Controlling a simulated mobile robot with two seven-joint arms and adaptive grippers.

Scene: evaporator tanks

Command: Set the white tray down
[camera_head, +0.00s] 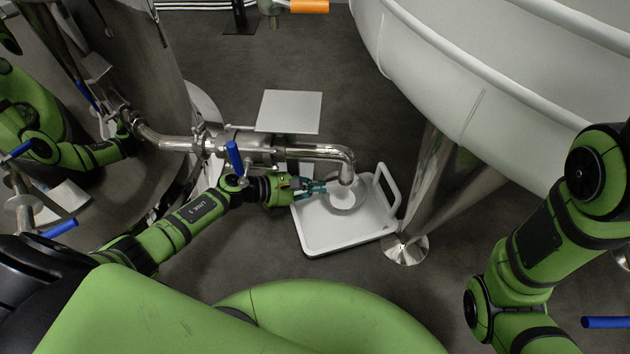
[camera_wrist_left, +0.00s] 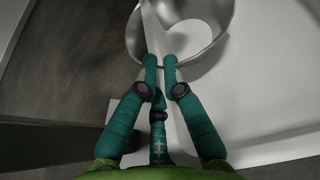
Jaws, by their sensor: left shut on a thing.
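The white tray (camera_head: 322,240) is rectangular, with a raised handle on its right side, and appears to lie at floor level. The tray's back left corner is hidden. My right gripper is out of view.
A steel pipe (camera_head: 325,151) with a blue-handled valve (camera_head: 234,158) runs just behind the tray. A metal tank leg with a round foot (camera_head: 405,249) stands close to its right. A white flat panel (camera_head: 290,111) lies behind. Dark floor (camera_head: 270,258) is clear in front.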

